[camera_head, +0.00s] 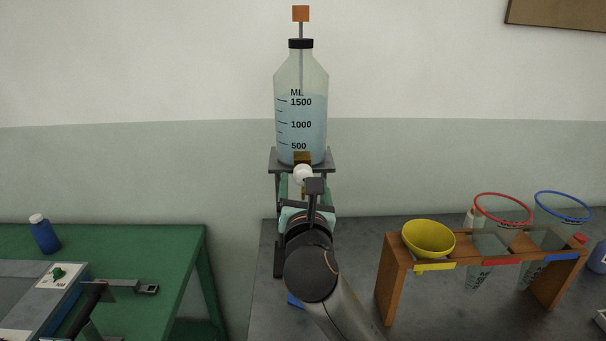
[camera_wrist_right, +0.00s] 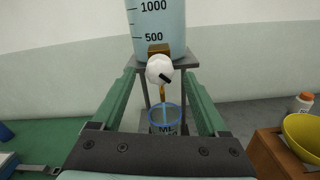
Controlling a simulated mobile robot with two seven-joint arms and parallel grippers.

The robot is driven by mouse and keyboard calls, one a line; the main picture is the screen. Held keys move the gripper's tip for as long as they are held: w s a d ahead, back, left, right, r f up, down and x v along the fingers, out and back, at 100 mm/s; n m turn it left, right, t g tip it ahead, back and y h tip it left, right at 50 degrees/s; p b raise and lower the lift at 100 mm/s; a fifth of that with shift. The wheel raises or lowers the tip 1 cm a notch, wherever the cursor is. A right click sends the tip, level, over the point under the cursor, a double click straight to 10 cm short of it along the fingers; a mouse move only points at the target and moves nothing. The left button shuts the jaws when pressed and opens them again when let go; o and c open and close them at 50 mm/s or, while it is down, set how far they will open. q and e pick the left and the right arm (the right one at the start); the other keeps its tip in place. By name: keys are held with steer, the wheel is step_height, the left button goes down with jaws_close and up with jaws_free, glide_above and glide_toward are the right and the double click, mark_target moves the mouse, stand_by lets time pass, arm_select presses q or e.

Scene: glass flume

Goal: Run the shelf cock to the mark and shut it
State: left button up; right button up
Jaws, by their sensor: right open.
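A tall clear bottle (camera_head: 301,115) of pale blue liquid, marked in ML, stands on a dark shelf (camera_head: 325,168); its level looks slightly above the 1500 line. A brass cock (camera_wrist_right: 158,49) with a round white knob (camera_wrist_right: 159,68) is at its base. My left gripper is not in view.
A wooden rack (camera_head: 393,268) on the right holds a yellow bowl (camera_head: 428,240), a red-rimmed vessel (camera_head: 497,222) and a blue-rimmed one (camera_head: 560,221). A green table (camera_head: 140,247) on the left carries a blue bottle (camera_head: 44,236) and a grey device (camera_head: 40,290).

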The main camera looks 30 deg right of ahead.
mark_target(303, 178)
steer(key=shift+x, duration=1.95)
jaws_close()
